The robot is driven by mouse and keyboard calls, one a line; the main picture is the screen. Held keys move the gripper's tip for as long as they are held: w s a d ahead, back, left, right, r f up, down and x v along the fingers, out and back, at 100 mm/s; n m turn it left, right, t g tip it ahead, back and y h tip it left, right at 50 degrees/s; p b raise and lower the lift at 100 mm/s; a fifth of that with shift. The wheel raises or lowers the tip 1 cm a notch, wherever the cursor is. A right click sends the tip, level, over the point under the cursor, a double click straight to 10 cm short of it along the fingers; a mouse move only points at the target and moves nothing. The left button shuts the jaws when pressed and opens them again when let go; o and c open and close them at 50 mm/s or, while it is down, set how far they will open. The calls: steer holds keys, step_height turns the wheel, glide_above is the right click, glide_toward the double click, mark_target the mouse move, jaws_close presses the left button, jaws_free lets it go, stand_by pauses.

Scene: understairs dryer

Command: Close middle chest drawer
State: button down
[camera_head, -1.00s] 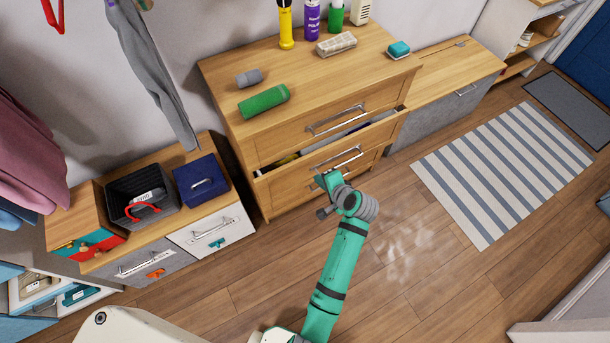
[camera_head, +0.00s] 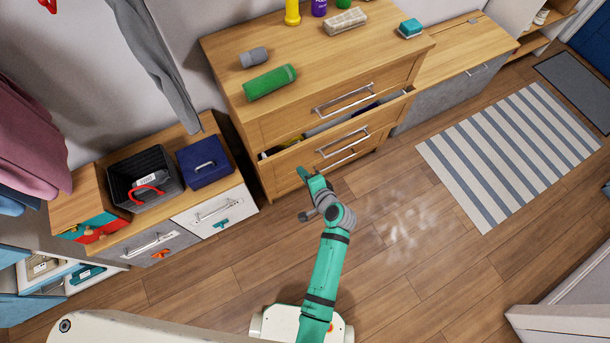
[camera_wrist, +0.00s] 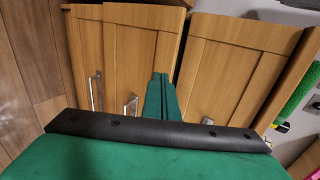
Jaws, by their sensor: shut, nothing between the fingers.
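The wooden chest (camera_head: 258,131) has its middle drawer (camera_head: 300,157) pulled part way out, with its front standing forward of the top drawer. A yellow item and a dark blue item show inside the gap. The middle drawer's bar handle (camera_head: 342,141) is free. My gripper (camera_head: 305,173) is shut and empty, in front of and below the left part of the drawer front. In the wrist view my closed fingers (camera_wrist: 161,82) point at the wooden drawer fronts, with two handles to their left. Whether the fingertips touch wood I cannot tell.
The top drawer (camera_head: 344,98) looks shut. A green cylinder (camera_head: 270,82) and a grey cylinder (camera_head: 254,57) lie on the chest top. A low cabinet with a dark basket (camera_head: 141,178) and blue box (camera_head: 204,161) stands left. Floor before the chest is clear; a striped rug (camera_head: 510,155) lies right.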

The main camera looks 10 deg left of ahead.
mark_target(288, 152)
steer(key=x, duration=0.2)
steer(key=r+x, duration=0.1)
steer(key=x, duration=0.4)
steer(key=shift+w+a+r, duration=0.1)
steer(key=shift+w+a, duration=0.35)
steer(key=shift+w, duration=0.1)
steer(key=shift+w+a, duration=0.15)
steer(key=shift+w, duration=0.2)
steer(key=shift+w+a, duration=0.8)
steer(key=shift+w, duration=0.25)
steer(key=shift+s+d, duration=0.1)
steer(key=shift+d, duration=0.05)
steer(key=shift+s, duration=0.1)
